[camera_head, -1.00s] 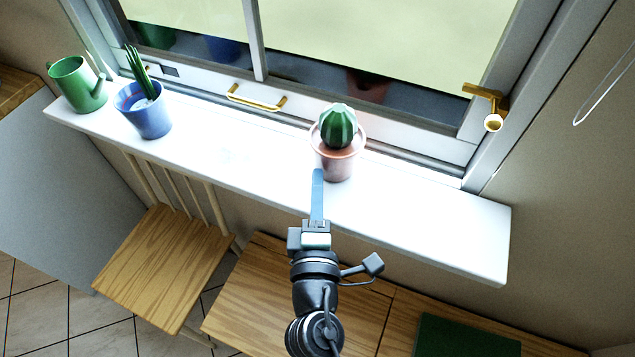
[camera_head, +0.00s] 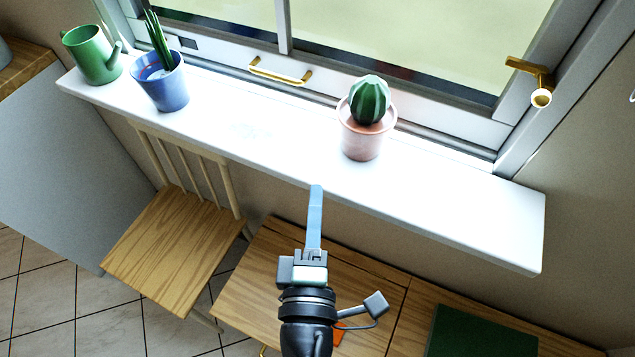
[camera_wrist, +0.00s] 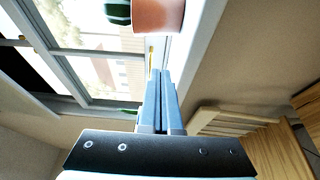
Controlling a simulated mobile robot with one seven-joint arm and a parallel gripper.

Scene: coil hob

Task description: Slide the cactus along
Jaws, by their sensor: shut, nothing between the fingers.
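The cactus (camera_head: 369,100) is a green ribbed plant in a pinkish terracotta pot (camera_head: 362,138). It stands upright on the white windowsill, right of the middle of the head view. In the wrist view the pot (camera_wrist: 158,14) shows at the top edge, with only a bit of the green cactus (camera_wrist: 117,11). My gripper (camera_head: 316,190) has its blue fingers shut with nothing between them. Its tip is at the sill's front edge in the picture, below and left of the pot and apart from it.
The white sill (camera_head: 450,215) is clear to the right of the pot and between it and the blue pot (camera_head: 165,90). A green watering can (camera_head: 92,55) stands at the far left. The window has a gold handle (camera_head: 540,95). A wooden chair (camera_head: 175,235) stands below.

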